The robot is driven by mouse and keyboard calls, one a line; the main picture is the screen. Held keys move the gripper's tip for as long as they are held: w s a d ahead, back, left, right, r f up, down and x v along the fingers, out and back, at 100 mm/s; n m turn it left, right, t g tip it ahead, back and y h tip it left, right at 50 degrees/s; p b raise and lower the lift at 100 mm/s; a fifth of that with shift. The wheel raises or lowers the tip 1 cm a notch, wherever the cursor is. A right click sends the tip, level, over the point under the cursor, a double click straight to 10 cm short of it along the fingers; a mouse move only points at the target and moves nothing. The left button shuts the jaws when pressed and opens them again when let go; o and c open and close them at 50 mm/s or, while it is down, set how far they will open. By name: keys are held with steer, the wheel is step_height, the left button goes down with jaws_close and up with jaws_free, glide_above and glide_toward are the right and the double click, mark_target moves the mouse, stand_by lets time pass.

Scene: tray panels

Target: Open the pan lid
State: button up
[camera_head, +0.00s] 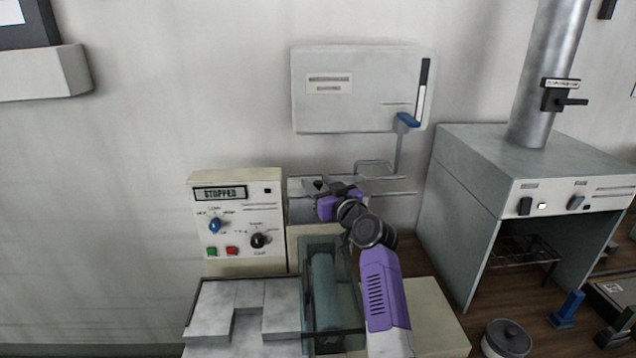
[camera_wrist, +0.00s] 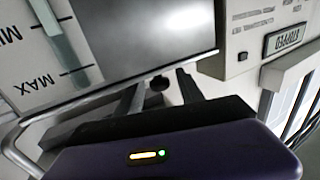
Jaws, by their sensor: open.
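A flat grey metal pan (camera_head: 300,188), seemingly lidded, sits behind the roller machine. I cannot tell for sure that this plate is the lid. The purple hand hides part of the pan.
A control box (camera_head: 238,225) reading STOPPED stands left of the pan. A wall panel (camera_head: 360,85) with a blue lever (camera_head: 408,119) hangs above. A glass-covered roller (camera_head: 325,290) is in front. A grey hood (camera_head: 530,185) and a small round lidded pot (camera_head: 506,338) stand right.

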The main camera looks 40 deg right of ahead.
steer(key=shift+w, duration=0.1)
jaws_close()
stand_by(1.4)
